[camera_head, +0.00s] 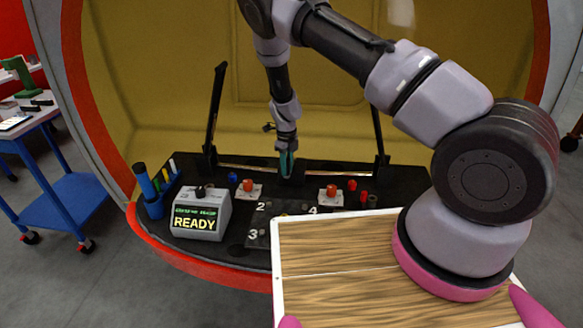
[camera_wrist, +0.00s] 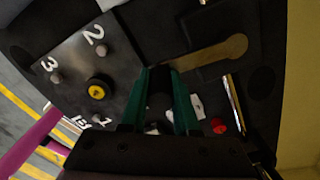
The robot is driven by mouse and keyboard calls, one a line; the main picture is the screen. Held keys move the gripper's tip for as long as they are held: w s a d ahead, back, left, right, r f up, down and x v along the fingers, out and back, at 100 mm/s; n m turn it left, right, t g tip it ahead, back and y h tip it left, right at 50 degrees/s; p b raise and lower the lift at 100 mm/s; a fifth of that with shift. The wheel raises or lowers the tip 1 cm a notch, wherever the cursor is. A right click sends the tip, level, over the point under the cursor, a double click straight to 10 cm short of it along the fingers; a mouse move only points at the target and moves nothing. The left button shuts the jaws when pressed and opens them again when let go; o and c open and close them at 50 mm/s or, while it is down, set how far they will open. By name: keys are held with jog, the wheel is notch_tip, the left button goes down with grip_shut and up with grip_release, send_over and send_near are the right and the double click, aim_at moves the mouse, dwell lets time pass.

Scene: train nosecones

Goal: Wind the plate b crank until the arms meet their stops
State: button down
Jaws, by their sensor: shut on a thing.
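My gripper (camera_head: 287,168) reaches down at the back middle of the black console (camera_head: 185,168). In the wrist view its green fingers (camera_wrist: 165,78) close around a dark upright knob (camera_wrist: 160,98), which I take to be the crank handle. I cannot tell whether either touches a stop. No "b" label is readable.
A grey box reading READY (camera_head: 200,213) stands at front left, beside blue tubes (camera_head: 146,182). Red buttons (camera_head: 248,185) and a numbered plate (camera_wrist: 75,65) with a yellow-centred knob (camera_wrist: 97,91) lie nearby. A brass-coloured strip (camera_wrist: 210,55) lies beyond the fingers. A wood-topped board (camera_head: 340,260) is in front.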

jog(key=shift+w+a, duration=0.2)
jog(key=shift+a, duration=0.75)
jog(key=c, duration=0.6)
grip_release()
jog(key=shift+a, duration=0.1)
jog(key=shift+c, duration=0.2)
jog(key=shift+d, duration=0.2)
jog(key=shift+d+r, duration=0.1)
notch_tip(320, 180, up, 11)
jog(key=shift+f, duration=0.2)
jog(key=shift+r, duration=0.1)
